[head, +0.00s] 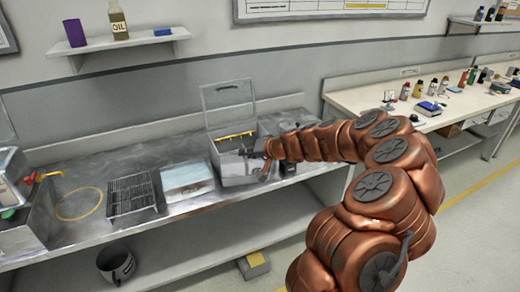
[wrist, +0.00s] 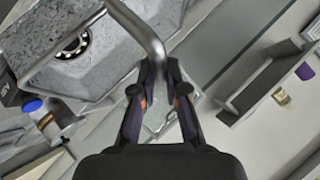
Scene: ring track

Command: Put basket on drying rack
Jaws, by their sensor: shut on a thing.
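My gripper (head: 258,158) is at the front right of an open grey tank (head: 238,178) with its lid raised. In the wrist view, my gripper (wrist: 158,90) is shut on a curved metal bar, which looks like the basket's handle (wrist: 145,30). A dark ring-shaped part (wrist: 75,46) shows against a speckled grey surface beside it. I cannot tell where the basket's walls end and the tank's begin. The drying rack (head: 131,194), a dark wire grid, stands on the metal counter to the left; nothing shows on it.
A shallow tray (head: 187,179) lies between the rack and the tank. A yellow ring (head: 78,203) marks the counter left of the rack. A wall shelf (head: 120,45) hangs above. A bottle with a blue cap (wrist: 34,106) shows in the wrist view.

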